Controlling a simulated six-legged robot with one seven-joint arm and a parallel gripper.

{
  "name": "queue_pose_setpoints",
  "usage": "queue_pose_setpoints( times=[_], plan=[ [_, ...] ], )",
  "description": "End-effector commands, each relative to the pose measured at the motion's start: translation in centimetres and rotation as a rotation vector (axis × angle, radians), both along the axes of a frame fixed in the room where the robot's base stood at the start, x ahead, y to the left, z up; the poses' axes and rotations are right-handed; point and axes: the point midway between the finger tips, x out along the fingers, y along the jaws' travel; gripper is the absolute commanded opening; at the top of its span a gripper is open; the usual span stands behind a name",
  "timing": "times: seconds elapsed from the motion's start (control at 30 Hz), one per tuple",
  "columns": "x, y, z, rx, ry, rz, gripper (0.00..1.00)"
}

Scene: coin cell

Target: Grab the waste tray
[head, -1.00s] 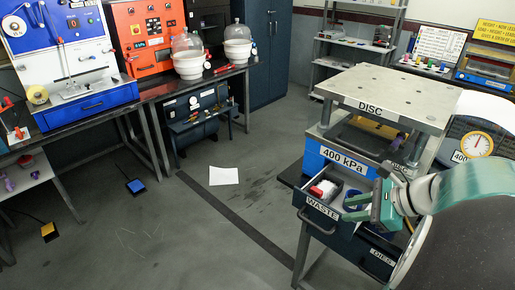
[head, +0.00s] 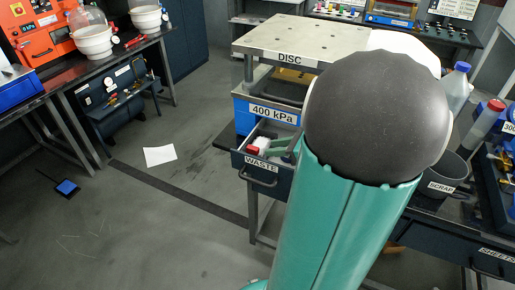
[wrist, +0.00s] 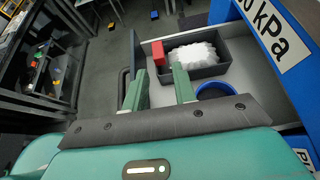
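The waste tray (wrist: 212,71) shows in the wrist view as a dark grey box holding crumpled white material, inside the pulled-out drawer. A red block (wrist: 158,52) is at its left end, and a round blue-rimmed thing (wrist: 216,90) is in front of it. My gripper (wrist: 161,70) is open, its two green fingers apart and pointing toward the tray's near left part. I see nothing held, and cannot tell whether the right fingertip touches the tray. In the head view, the WASTE drawer (head: 262,169) is open; my arm hides its right part.
A blue 400 kPa press (head: 272,112) with a DISC top plate (head: 300,42) stands behind and above the drawer. A SCRAP bin (head: 440,187) and bottles are at right. The floor left of the drawer is open, with a white sheet (head: 160,155) on it.

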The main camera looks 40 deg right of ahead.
Motion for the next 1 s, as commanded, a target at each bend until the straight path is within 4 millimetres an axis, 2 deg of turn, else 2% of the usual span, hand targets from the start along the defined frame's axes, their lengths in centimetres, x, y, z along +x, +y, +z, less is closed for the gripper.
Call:
queue_pose_setpoints(
  times=[0.17,0.43,0.73,0.9,1.0],
  plan=[
    [1.3,0.5,-0.6,0.0,0.001,0.003,0.27],
    [4.8,1.9,-2.2,0.001,0.0,0.005,0.27],
    [5.3,2.1,-2.5,-0.001,0.0,0.005,0.27],
    [5.3,2.1,-2.5,-0.001,0.0,0.004,0.0],
    [5.3,2.1,-2.5,-0.001,0.0,0.004,0.0]
  ],
)
